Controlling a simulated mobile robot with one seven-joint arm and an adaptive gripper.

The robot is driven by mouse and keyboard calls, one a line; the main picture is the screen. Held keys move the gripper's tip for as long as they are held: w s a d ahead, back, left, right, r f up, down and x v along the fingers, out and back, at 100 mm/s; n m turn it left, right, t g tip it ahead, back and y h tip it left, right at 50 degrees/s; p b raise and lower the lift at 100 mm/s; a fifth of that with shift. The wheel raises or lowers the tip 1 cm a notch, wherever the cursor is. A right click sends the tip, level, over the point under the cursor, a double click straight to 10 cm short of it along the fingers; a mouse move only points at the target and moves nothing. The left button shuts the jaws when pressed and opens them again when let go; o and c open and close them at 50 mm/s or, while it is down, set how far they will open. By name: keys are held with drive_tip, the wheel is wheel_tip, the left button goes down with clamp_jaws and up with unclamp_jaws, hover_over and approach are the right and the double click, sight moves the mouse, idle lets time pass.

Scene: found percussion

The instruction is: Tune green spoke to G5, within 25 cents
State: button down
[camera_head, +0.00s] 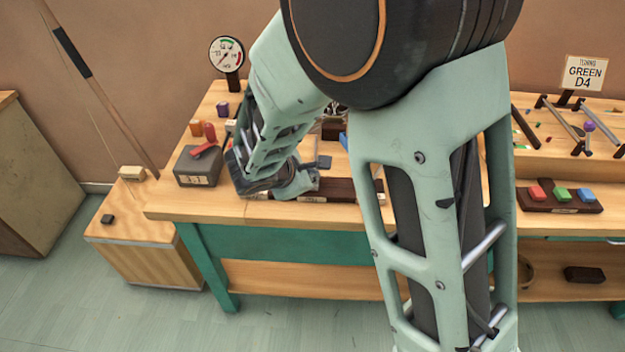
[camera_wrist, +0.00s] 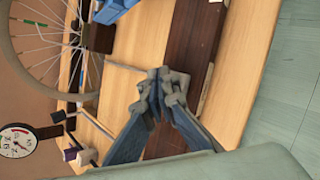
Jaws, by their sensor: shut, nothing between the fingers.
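A spoked wheel (camera_wrist: 73,93) stands at the upper left of the wrist view, cut off by the frame. In the head view my arm hides most of the wheel. A round dial gauge (camera_head: 226,54) stands at the bench's back left and also shows in the wrist view (camera_wrist: 15,141).
A sign (camera_head: 584,74) reads GREEN D4. A dark box with a display (camera_head: 197,168) and red and orange pieces (camera_head: 203,131) stand on the bench's left. Red, green and blue blocks (camera_head: 561,195) sit on a dark base at right. A blue block (camera_wrist: 115,10) lies near the wheel.

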drive_tip(key=shift+f, duration=0.25)
drive_tip(key=shift+r, duration=0.15)
idle(0.3)
drive_tip(key=shift+r+p, duration=0.45)
drive_tip(key=shift+r, duration=0.4)
drive_tip(key=shift+r+p, duration=1.9)
drive_tip(key=shift+r, duration=0.7)
drive_tip(key=shift+f, duration=0.1)
